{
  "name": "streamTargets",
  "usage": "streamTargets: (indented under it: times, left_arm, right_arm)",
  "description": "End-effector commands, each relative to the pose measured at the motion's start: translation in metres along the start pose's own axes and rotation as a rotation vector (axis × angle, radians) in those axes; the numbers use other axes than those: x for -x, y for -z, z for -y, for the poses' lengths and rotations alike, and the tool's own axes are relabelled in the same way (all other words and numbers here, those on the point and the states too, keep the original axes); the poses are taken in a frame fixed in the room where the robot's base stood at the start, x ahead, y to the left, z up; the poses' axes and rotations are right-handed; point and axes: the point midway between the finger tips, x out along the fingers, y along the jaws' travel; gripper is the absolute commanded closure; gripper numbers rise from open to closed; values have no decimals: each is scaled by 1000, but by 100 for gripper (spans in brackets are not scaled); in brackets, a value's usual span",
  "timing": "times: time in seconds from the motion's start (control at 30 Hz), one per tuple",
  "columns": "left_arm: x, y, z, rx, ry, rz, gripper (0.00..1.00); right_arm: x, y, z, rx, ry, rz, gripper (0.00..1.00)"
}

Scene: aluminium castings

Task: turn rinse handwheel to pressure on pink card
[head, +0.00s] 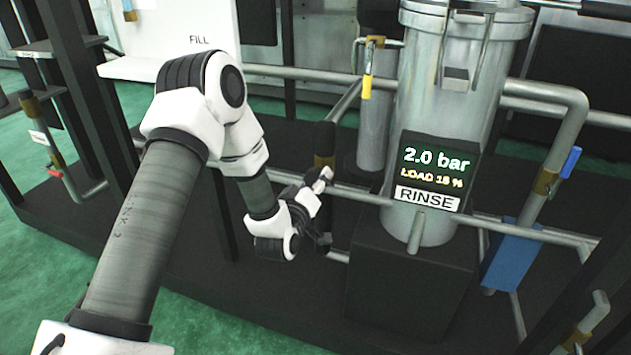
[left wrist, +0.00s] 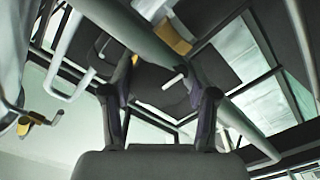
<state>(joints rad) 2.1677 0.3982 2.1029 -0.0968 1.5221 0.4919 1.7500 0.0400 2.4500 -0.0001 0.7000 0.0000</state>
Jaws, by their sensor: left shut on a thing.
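The head view does not show the wheel clearly. The rinse display (head: 433,172) reads 2.0 bar and LOAD 15 %, above a RINSE label (head: 427,198). I see no pink card. My right gripper is out of view.
A metal tank (head: 445,85) stands behind the display on a dark block (head: 405,285). Pipes cross on both sides. A yellow-handled valve (head: 367,82), a blue-handled valve (head: 571,162) and a blue box (head: 510,262) are nearby. A FILL panel (head: 190,45) is behind my left arm.

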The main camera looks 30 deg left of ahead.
Motion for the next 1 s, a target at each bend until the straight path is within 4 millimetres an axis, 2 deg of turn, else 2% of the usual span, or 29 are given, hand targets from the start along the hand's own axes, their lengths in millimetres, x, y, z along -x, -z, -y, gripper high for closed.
streamTargets:
  times: [0.07,0.1,0.13,0.17,0.47,0.57,0.67,0.9,1.0]
  left_arm:
    - [0,0,0,0,0,0,77]
    - [0,0,0,0,0,0,31]
    - [0,0,0,0,0,0,21]
    - [0,0,0,-1,0,0,17]
    - [1,0,0,-1,1,0,17]
    - [8,0,1,0,2,2,17]
    - [25,0,1,1,3,2,17]
    - [87,-1,1,0,4,4,17]
    - [106,-1,1,0,2,4,17]
  right_arm:
    - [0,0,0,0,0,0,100]
    - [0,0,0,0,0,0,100]
    - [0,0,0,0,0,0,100]
    - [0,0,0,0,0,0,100]
    - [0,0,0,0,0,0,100]
    - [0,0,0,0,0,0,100]
    - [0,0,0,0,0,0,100]
    - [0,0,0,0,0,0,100]
    - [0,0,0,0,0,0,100]
